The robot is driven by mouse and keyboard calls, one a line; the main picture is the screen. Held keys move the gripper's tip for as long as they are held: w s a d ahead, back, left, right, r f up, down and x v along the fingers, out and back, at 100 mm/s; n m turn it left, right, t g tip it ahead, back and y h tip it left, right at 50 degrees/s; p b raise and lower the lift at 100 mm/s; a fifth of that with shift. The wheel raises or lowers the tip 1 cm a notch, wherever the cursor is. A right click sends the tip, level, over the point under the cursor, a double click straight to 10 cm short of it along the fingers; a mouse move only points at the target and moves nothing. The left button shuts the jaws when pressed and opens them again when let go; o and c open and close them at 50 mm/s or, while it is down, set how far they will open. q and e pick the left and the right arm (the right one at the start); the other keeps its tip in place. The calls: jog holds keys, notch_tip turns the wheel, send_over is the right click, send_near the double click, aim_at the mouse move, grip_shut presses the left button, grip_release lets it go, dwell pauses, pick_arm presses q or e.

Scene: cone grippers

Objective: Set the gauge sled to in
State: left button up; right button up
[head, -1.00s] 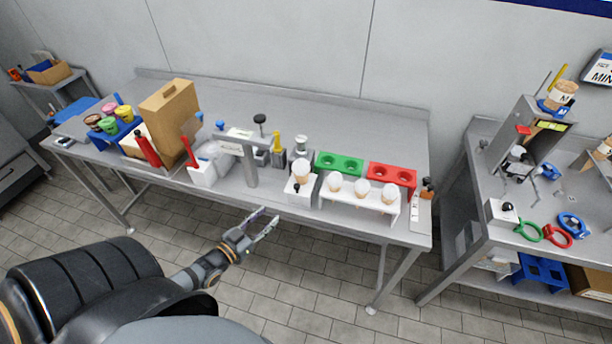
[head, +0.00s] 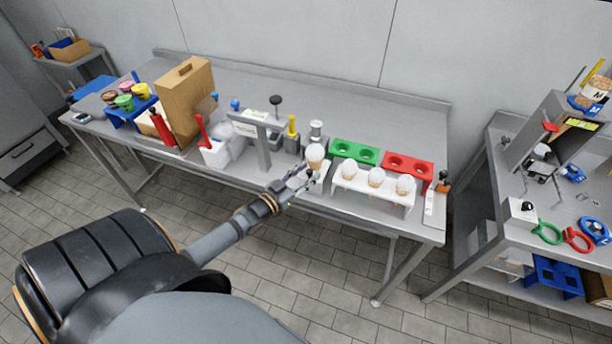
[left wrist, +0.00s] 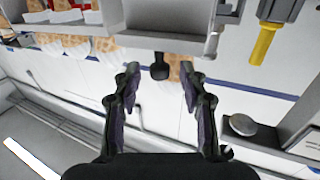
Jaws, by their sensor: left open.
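A pale block (head: 323,173) with a single cone (head: 315,155) on it stands at the table's front edge; it seems to be the gauge sled, though I see no readable label. In the left wrist view a black knob (left wrist: 160,68) sticks out of the block's front (left wrist: 165,43). My left gripper (head: 302,177) is open in front of the block. In the left wrist view its fingers (left wrist: 160,75) stand on either side of the knob, with gaps showing. In the head view the gripper partly hides the block and its knob. My right gripper is not in view.
A white rack with cones (head: 372,196) stands right of the block. Green (head: 354,152) and red (head: 408,166) holders lie behind it. A grey post stand (head: 263,150) and a yellow handle (head: 292,126) are to the left. Floor is clear before the table.

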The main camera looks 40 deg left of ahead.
pick_arm(q)
jog(key=shift+c, duration=0.5)
grip_shut()
jog(key=s+a+p, duration=0.2)
jog(key=a, duration=0.9)
jog(key=shift+s+a, duration=0.35)
jog(key=shift+a, duration=0.05)
